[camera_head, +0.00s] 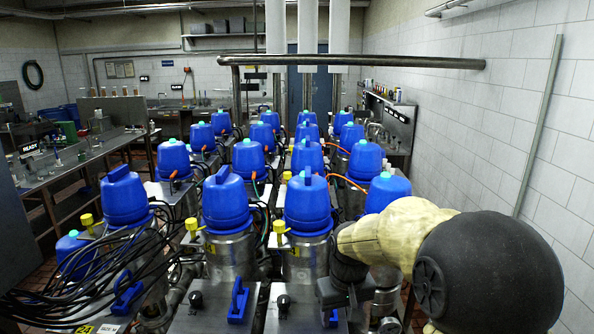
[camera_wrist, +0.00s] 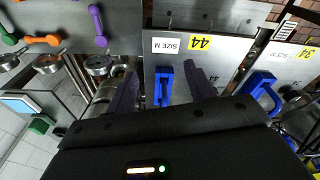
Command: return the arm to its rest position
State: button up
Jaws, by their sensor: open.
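My arm, with pale and dark sections, reaches in from the right in the head view. My gripper (camera_head: 338,300) hangs low in front of the front row of blue-capped valves (camera_head: 307,205). In the wrist view my gripper (camera_wrist: 160,70) has its two dark fingers apart. A blue handle (camera_wrist: 165,85) on a metal plate (camera_wrist: 200,75) shows in the gap between them. I cannot tell whether the fingers reach down beside it. I see no object held. The plate has a yellow label reading 44, upside down in that view.
Several rows of blue-capped valves fill the middle. Black cables (camera_head: 75,275) tangle at front left. A horizontal pipe (camera_head: 350,61) crosses above, and a tiled wall (camera_head: 480,130) stands right. The wrist view also shows another blue handle (camera_wrist: 262,90) and a purple handle (camera_wrist: 98,25).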

jog(key=s+d+f+m, duration=0.1)
jog(key=s+d+f, duration=0.2)
jog(key=s, duration=0.4)
jog(key=s+d+f+m, duration=0.2)
jog(key=s+f, duration=0.1)
jog(key=s, duration=0.5)
jog(key=shift+d+f+t, duration=0.35)
jog(key=shift+d+t, duration=0.05)
dwell(2.8)
